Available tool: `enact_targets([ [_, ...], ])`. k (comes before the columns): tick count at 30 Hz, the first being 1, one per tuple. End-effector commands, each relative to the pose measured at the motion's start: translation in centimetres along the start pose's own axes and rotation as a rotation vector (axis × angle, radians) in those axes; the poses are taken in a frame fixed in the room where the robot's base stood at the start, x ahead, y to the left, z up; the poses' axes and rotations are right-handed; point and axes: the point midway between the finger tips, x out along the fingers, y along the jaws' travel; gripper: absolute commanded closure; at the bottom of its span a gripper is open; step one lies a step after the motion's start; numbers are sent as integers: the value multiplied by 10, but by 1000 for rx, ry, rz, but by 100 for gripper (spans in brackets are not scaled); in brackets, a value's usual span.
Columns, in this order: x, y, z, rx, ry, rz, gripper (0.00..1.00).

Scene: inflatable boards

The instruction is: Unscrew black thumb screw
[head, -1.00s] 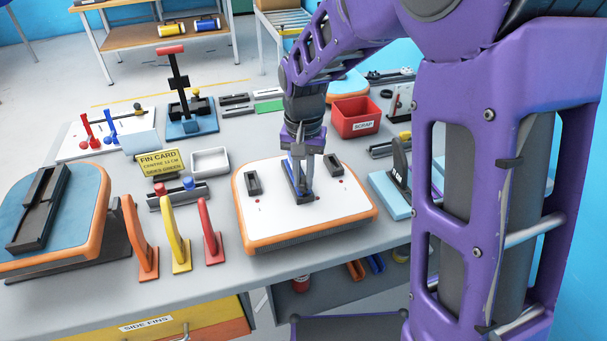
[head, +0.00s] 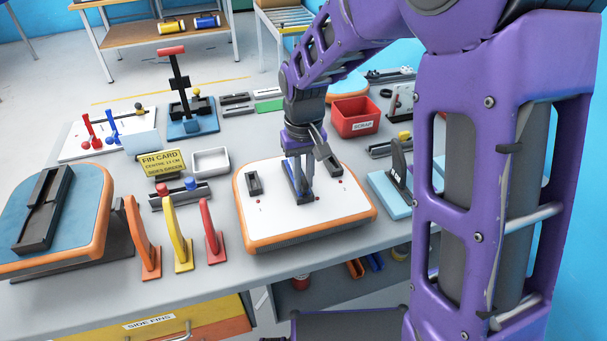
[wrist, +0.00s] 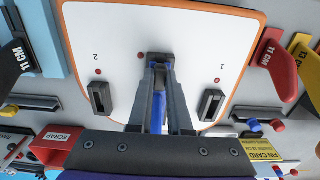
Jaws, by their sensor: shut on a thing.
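The white board with an orange rim (head: 270,222) lies flat on the bench. My gripper (head: 305,196) points down at the near end of the centre box. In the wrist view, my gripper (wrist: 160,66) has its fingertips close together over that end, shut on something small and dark. This fits the black thumb screw, but the fingers hide nearly all of it, so its thread and seating cannot be seen.
Orange, yellow and red fins (head: 180,235) stand left of the board. A light blue block with a dark fin (head: 390,190) is close on the right. A red scrap bin (head: 355,116) and a white tray (head: 210,162) stand behind.

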Motion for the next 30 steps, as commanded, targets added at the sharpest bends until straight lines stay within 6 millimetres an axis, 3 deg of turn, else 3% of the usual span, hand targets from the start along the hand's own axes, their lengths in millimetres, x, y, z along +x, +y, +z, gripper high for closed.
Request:
enact_targets([
  [1,0,0,1,-19,-2,0,80],
  [6,1,0,0,-14,-1,0,49],
  [17,-4,0,0,-12,0,1,48],
  [23,-34,0,-1,-12,5,1,48],
  [30,-94,0,-1,-12,4,0,48],
])
